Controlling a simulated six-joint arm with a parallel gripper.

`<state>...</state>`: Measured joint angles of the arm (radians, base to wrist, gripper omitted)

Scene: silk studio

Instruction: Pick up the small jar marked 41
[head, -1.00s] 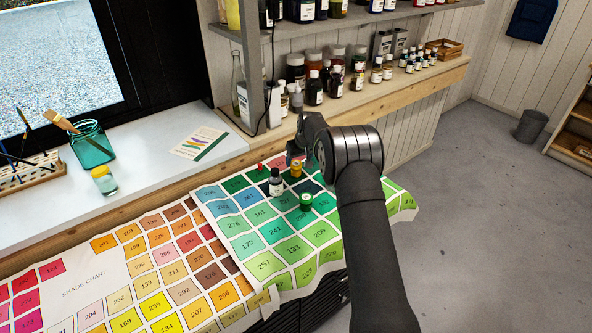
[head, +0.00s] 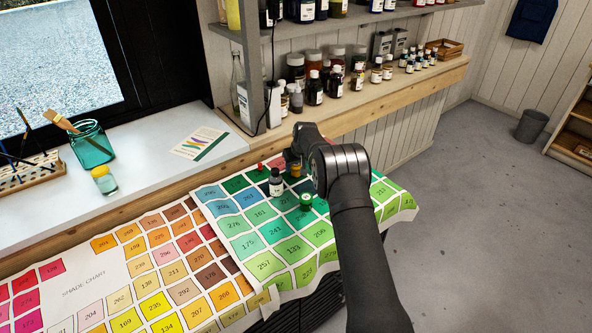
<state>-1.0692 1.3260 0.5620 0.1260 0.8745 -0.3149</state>
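Several small containers stand on the blue-green shade chart. A dark bottle with a white label (head: 276,183) stands left of my gripper. A small green-lidded jar (head: 306,202) stands nearer the front. A small amber jar (head: 295,170) stands right beside my gripper (head: 292,164), partly hidden by it. A small red item (head: 260,167) lies at the back left. I cannot read the number 41 on any of them. My gripper is low over the back of the chart, and its fingers are too small and dark to tell if they are open or touching the amber jar.
The green chart (head: 258,267) overlaps a warm-coloured chart (head: 85,281). A shelf of bottles (head: 350,98) stands behind my arm. A teal glass jar (head: 92,146) and a yellow-lidded jar (head: 105,181) stand on the white sill at left. The front of the charts is clear.

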